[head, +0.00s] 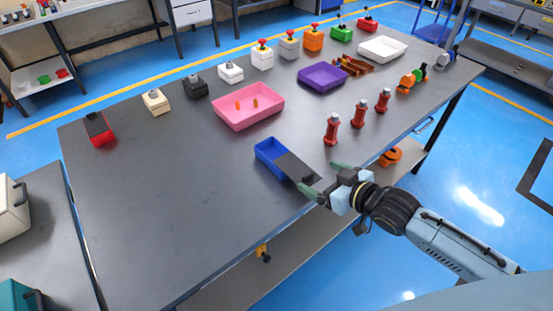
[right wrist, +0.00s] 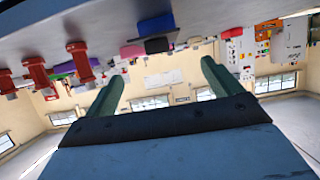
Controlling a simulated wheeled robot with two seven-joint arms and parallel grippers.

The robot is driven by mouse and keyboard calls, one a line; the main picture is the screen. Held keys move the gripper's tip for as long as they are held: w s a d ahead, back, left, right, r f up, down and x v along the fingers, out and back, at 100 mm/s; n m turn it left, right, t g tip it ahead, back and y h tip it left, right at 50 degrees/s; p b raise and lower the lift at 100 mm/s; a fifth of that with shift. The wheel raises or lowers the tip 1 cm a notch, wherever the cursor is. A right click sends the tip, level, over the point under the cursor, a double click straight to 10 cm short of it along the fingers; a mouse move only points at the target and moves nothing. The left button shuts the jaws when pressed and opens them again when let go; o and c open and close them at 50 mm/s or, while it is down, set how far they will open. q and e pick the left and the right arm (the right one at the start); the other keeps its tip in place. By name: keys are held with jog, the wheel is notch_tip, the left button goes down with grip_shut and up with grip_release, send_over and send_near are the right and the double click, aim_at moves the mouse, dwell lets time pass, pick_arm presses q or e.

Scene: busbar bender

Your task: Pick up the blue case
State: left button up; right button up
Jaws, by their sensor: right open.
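The blue case (head: 270,152) is a shallow open blue tray near the front edge of the dark table (head: 170,190). A dark grey flat part (head: 295,168) covers or extends its near right end. My right gripper (head: 326,178) has green fingers spread apart and empty, just right of the case's near end; I cannot tell whether a finger touches it. My left gripper is not in view.
A pink tray (head: 235,123) with small orange pieces stands behind the case, and a purple tray (head: 323,80) is further right. Several red posts (head: 332,130) stand right of the case. The left part of the table is largely clear.

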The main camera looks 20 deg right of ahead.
aim_at(289, 163)
jog(key=b+x, duration=0.1)
jog(key=x, duration=0.9)
jog(key=shift+w+a+f, duration=0.1)
jog(key=shift+w+f, duration=0.1)
jog(key=shift+f, duration=0.15)
jog(key=shift+c, duration=0.4)
jog(key=c, duration=1.1)
jog(key=shift+o, duration=0.2)
jog(key=shift+r, duration=0.15)
